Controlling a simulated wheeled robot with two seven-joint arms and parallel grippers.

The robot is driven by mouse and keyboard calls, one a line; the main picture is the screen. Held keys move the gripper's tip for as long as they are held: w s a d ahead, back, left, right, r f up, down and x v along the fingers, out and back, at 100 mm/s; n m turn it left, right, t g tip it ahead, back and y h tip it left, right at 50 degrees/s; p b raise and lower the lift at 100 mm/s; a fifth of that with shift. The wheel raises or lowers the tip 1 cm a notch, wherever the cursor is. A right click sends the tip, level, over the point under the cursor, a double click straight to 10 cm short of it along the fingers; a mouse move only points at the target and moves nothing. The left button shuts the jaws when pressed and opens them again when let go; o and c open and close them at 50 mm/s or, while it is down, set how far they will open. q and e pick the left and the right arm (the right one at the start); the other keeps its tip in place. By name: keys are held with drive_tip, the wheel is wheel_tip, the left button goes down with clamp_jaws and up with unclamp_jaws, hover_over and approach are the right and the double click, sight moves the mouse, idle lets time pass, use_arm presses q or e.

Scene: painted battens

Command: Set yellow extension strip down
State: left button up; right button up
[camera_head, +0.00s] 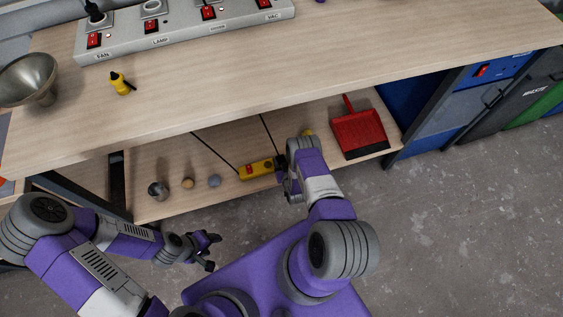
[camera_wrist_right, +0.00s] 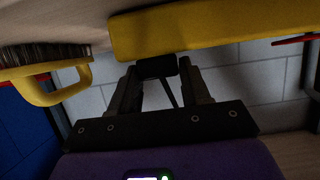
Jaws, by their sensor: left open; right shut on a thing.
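The yellow extension strip (camera_head: 256,170), with a red switch, is at the lower shelf under the workbench. It also fills the top of the right wrist view (camera_wrist_right: 220,28). My right gripper (camera_head: 281,167) is shut on its right end; the dark fingers (camera_wrist_right: 160,72) meet its edge in the wrist view. Whether the strip touches the shelf, I cannot tell. My left gripper (camera_head: 209,251) is open and empty, in front of the shelf and apart from the strip.
The lower shelf (camera_head: 220,199) holds a metal cup (camera_head: 158,190), small balls (camera_head: 214,181) and a red dustpan (camera_head: 358,132). A yellow-handled brush (camera_wrist_right: 72,88) is near my right gripper. Dark cords (camera_head: 215,152) run above the shelf. The benchtop (camera_head: 300,75) overhangs it.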

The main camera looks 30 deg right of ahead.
drive_tip(key=o, duration=1.3)
drive_tip(key=p+v, duration=0.5)
drive_tip(key=v, duration=0.7)
drive_tip(key=shift+a, duration=0.1)
